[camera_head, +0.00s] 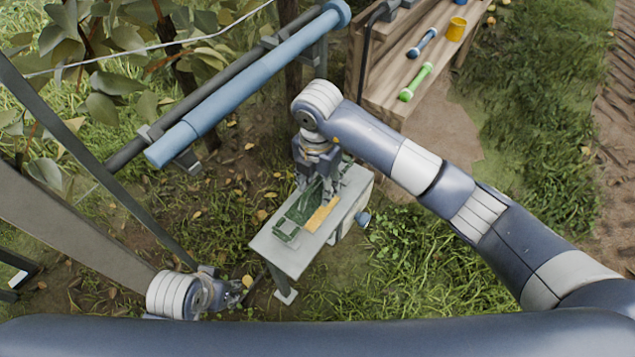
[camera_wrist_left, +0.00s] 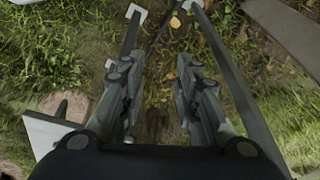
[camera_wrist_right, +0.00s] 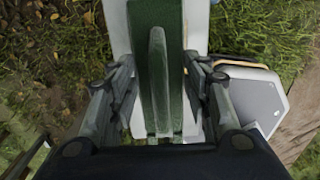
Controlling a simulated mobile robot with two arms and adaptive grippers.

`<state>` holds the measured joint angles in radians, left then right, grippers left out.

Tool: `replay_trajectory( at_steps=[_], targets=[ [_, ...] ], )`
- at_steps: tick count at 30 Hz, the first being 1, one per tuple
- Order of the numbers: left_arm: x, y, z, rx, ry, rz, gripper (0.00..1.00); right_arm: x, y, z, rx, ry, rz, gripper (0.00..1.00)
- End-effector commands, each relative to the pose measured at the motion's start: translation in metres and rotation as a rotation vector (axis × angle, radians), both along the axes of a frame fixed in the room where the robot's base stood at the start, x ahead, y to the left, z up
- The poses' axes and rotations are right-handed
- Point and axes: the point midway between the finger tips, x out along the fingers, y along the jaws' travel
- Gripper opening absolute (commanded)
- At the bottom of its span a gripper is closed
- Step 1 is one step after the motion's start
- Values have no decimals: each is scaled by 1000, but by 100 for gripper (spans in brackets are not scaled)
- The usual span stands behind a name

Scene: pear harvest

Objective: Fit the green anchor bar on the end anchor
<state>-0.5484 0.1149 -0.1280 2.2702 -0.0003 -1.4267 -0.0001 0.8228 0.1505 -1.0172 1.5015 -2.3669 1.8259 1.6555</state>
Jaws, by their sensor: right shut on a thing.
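My right gripper (camera_head: 325,190) is over the small grey table and shut on a dark green piece (camera_wrist_right: 175,20) with a paler raised strip. That piece lies between the fingers in the right wrist view. A green part (camera_head: 288,228) also shows on the tabletop below the gripper in the head view. A light green bar (camera_head: 416,82) with thicker ends lies on the wooden bench, away from both grippers. I cannot tell which green piece is the anchor bar, or pick out the end anchor for sure. My left gripper (camera_wrist_left: 158,90) is open and empty, low at the left.
The grey table (camera_head: 270,247) also carries a yellow strip (camera_head: 322,214). A blue tube (camera_head: 245,85) runs along a dark rail at upper left. The wooden bench (camera_head: 390,95) holds a blue bar (camera_head: 422,43) and a yellow cup (camera_head: 456,29). Slanting posts stand at left.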

Motion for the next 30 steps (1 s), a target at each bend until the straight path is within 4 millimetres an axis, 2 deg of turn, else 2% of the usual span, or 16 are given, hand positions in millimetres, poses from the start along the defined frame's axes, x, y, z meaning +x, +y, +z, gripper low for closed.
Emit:
replay_trajectory(
  at_steps=[10,22,30],
  targets=[
    [0,0,0,0,-1,0,30,0,0,1,-1,-1,0,19],
    [-1,0,-15,1,15,-2,30,0,0,1,-1,-1,0,19],
    [1,-1,-16,1,12,-3,30,0,0,1,-1,-1,0,19]
  ],
)
